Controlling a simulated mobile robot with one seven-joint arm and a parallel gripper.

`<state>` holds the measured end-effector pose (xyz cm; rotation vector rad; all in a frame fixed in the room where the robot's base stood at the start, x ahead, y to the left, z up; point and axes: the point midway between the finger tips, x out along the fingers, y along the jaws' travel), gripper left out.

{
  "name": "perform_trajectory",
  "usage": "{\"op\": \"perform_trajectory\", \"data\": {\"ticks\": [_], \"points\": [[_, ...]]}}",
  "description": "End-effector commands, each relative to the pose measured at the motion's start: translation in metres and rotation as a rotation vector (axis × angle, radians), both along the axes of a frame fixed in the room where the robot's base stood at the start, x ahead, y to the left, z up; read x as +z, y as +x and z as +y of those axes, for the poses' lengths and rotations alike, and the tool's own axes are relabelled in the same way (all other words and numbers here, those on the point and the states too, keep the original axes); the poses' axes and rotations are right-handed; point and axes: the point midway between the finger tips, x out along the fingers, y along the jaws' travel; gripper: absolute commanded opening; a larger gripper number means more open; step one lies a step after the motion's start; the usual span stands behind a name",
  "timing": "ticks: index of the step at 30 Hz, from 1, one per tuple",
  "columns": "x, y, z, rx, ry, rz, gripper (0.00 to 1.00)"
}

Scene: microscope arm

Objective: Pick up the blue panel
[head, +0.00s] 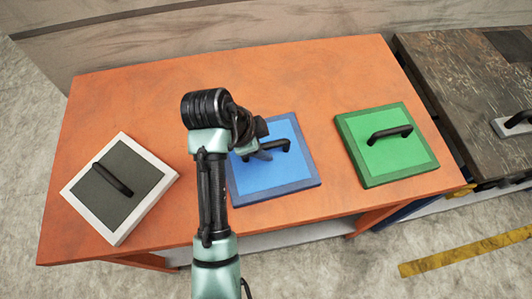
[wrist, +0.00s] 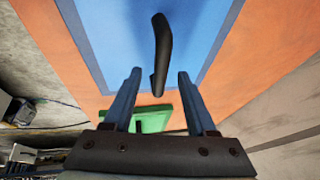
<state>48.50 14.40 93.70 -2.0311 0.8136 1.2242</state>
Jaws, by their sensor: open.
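The blue panel (head: 285,175) lies on the orange table, a square board with a darker blue border and a black bar handle (head: 283,146) on top. My gripper (head: 262,148) is at this handle, partly hidden behind my arm, which also covers the panel's left part. In the wrist view, my gripper (wrist: 159,75) is open, with its two blue-grey fingers apart. The black handle (wrist: 162,42) appears lined up between the fingers, its lower end inside the gap. I see no finger touching it. The blue panel (wrist: 205,25) fills the upper middle there.
On the orange table (head: 130,90), a dark panel with a white border (head: 150,203) lies left and a green panel (head: 400,160) lies right, each with a black handle. A worn dark bench (head: 460,90) stands beyond the table's right edge. A wall runs behind.

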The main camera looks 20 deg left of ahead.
Motion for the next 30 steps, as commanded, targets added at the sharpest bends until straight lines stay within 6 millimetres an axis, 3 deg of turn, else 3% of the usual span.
{"op": "perform_trajectory", "data": {"ticks": [6,14,23,30], "points": [[-0.023,0.009,-0.004,-0.001,0.0,0.0,0.57],[-0.024,0.01,-0.004,-0.001,0.001,-0.001,0.55],[-0.024,0.01,-0.004,0.0,0.001,-0.001,0.01],[-0.024,0.01,-0.004,0.0,0.001,-0.001,0.0]]}}
